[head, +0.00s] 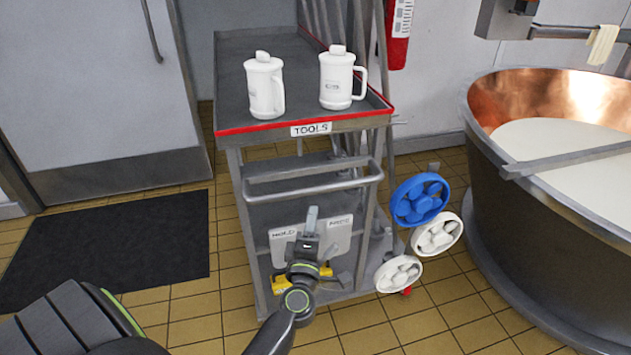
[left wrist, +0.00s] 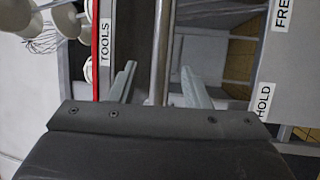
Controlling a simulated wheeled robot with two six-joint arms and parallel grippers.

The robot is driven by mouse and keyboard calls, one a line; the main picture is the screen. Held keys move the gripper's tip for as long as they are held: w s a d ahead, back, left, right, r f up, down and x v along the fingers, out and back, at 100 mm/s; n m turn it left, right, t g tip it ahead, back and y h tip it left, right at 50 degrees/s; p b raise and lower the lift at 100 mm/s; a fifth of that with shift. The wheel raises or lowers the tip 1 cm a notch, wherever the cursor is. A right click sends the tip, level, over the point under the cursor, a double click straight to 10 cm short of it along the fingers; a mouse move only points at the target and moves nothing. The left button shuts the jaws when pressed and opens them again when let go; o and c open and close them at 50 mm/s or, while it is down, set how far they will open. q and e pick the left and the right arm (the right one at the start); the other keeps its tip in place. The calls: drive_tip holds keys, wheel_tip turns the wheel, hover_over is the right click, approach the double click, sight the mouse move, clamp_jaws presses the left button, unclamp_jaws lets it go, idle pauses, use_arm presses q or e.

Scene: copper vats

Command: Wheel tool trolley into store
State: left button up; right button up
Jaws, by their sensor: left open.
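The grey tool trolley (head: 238,165) stands on the tiled floor, with a red-edged top and a "TOOLS" label (head: 311,129). Its grey push handle (head: 315,185) faces me. My left gripper (head: 311,214) is open just below the handle in the head view, in front of the trolley's lower part. In the left wrist view, the handle bar (left wrist: 160,45) runs lengthwise between the two open fingers (left wrist: 158,82); I cannot tell whether it is inside the jaws or beyond them. My right gripper is not in view.
Two white jugs (head: 264,86) (head: 338,78) stand on the trolley's top. Blue and white wheel-shaped things (head: 420,199) stick out at its right, near the copper vat (head: 530,225). A grey door (head: 88,85) and dark mat (head: 110,245) lie left.

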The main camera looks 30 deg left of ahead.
use_arm(q)
drive_tip(key=x, duration=1.2)
clamp_jaws()
